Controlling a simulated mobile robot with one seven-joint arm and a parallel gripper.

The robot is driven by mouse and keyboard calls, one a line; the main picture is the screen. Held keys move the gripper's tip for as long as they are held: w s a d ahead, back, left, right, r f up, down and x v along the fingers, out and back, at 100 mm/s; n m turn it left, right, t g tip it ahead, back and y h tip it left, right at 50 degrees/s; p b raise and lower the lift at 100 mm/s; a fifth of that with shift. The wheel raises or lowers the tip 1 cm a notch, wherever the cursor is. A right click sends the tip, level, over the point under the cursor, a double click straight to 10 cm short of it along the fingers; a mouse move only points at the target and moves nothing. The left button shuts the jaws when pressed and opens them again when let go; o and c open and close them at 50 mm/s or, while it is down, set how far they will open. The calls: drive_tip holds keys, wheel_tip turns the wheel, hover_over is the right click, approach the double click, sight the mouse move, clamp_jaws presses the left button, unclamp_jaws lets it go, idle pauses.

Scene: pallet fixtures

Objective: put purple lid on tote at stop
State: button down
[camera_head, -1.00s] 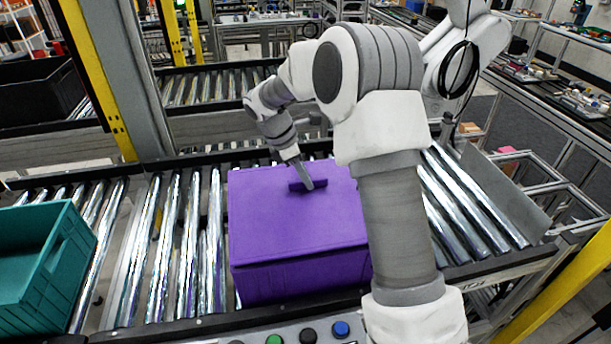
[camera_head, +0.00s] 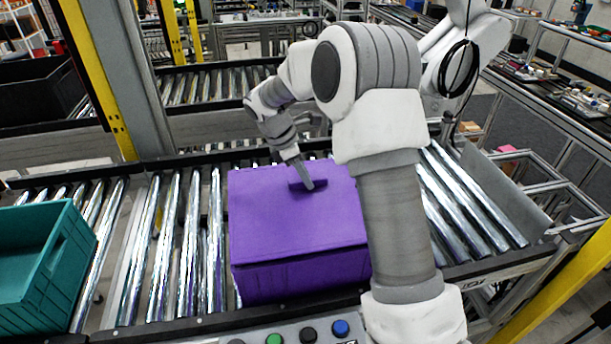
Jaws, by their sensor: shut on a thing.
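The purple lid (camera_head: 280,219) lies flat over the top of the purple tote (camera_head: 298,277), which stands on the roller conveyor. From this view the lid's edges line up with the tote, and I see no clear gap between them. My gripper (camera_head: 307,186) reaches down from the upper left and is shut on the dark purple handle (camera_head: 318,186) at the middle of the lid. My arm hides the right side of the lid and tote.
A teal tote (camera_head: 62,262) stands on the rollers at the left, apart from the purple one. A metal stop plate (camera_head: 505,195) stands at the conveyor's right end. A button panel (camera_head: 310,334) is at the front edge. A yellow-edged post (camera_head: 110,80) rises behind.

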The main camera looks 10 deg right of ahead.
drive_tip(key=shift+f, duration=0.7)
idle(0.3)
drive_tip(key=c, duration=0.6)
unclamp_jaws()
drive_tip(key=shift+c, duration=0.2)
drive_tip(key=v, duration=1.7)
drive_tip(key=shift+a+r+b, duration=0.15)
drive_tip(key=shift+b, duration=0.25)
